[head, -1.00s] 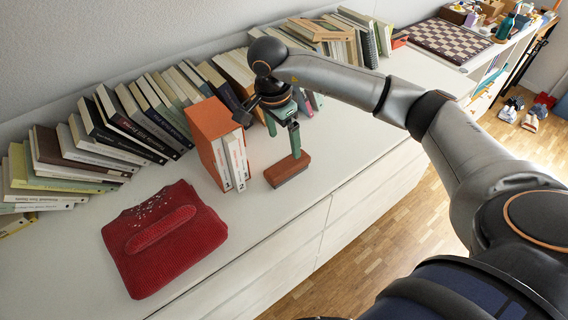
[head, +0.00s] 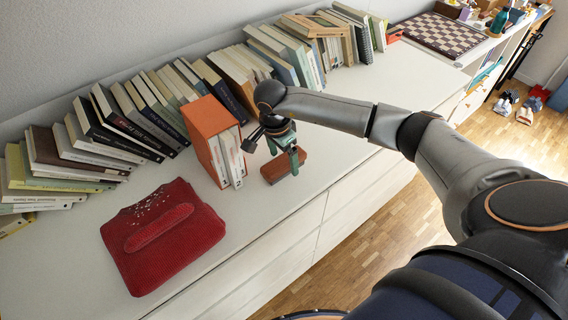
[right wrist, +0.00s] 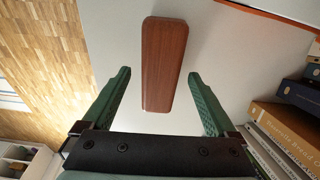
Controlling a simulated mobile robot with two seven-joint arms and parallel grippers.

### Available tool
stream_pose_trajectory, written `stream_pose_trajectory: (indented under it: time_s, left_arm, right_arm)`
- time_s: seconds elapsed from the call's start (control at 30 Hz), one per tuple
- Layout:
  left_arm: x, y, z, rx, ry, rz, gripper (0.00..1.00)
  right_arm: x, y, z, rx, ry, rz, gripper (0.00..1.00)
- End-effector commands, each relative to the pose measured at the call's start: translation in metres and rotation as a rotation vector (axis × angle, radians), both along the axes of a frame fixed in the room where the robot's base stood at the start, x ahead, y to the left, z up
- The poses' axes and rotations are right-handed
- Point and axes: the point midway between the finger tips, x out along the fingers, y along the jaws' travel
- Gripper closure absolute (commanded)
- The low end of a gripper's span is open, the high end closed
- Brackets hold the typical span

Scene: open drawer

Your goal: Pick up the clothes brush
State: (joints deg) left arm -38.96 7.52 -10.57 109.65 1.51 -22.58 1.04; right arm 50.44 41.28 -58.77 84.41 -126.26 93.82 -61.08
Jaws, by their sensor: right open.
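The clothes brush shows as a reddish-brown wooden block with rounded corners. It lies on the white cabinet top, right of the orange box file, in the head view (head: 287,168) and ahead of the fingers in the right wrist view (right wrist: 164,62). My right gripper (head: 284,156) is open and empty, with green fingers pointing down over the brush. In the right wrist view the gripper (right wrist: 158,76) has one finger on each side of the brush's near end, with gaps on both sides. My left gripper is not in view.
The orange box file (head: 208,122) with white books (head: 233,158) stands close left of the gripper. A folded red garment (head: 162,236) lies further left. Leaning books (head: 120,125) line the wall. A checkered board (head: 445,36) lies far right. The cabinet top right of the brush is clear.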

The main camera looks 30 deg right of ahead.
Motion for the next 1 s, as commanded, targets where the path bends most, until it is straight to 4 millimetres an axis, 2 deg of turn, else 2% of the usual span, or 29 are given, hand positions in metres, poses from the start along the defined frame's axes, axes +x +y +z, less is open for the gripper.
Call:
stream_pose_trajectory:
  time_s: [0.07,0.83,1.0]
  left_arm:
    - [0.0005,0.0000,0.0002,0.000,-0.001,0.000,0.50]
    - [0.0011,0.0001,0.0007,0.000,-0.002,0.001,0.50]
    - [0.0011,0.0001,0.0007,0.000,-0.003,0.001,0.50]
  right_arm:
    - [0.0000,0.0002,0.0003,0.000,0.000,0.000,0.13]
    - [0.0000,0.0002,0.0006,0.000,0.000,0.000,1.00]
    - [0.0002,0.0002,0.0009,0.000,0.000,0.000,1.00]
